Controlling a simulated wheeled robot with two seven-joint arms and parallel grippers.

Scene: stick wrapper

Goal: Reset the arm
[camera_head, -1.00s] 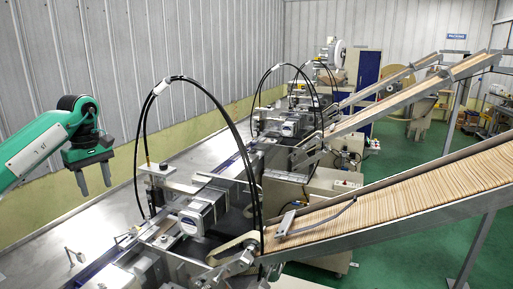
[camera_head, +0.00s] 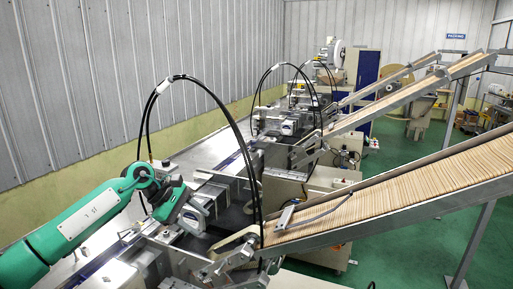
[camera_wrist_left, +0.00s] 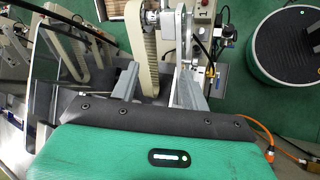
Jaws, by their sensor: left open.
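My left gripper (camera_head: 176,204) is low over the near wrapping machine in the head view, beside the black looped cables. Its fingers are hard to make out there. In the left wrist view the two grey fingers of this gripper (camera_wrist_left: 158,88) stand apart with nothing held between them. A beige belt (camera_wrist_left: 140,42) shows beyond the fingers, and I cannot tell how far below them it lies. My right gripper is in neither view.
Black cables (camera_head: 253,150) arch over the near machine. A sloped feeder (camera_head: 400,200) full of wooden sticks rises to the right. More machines and feeders (camera_head: 390,103) stand behind.

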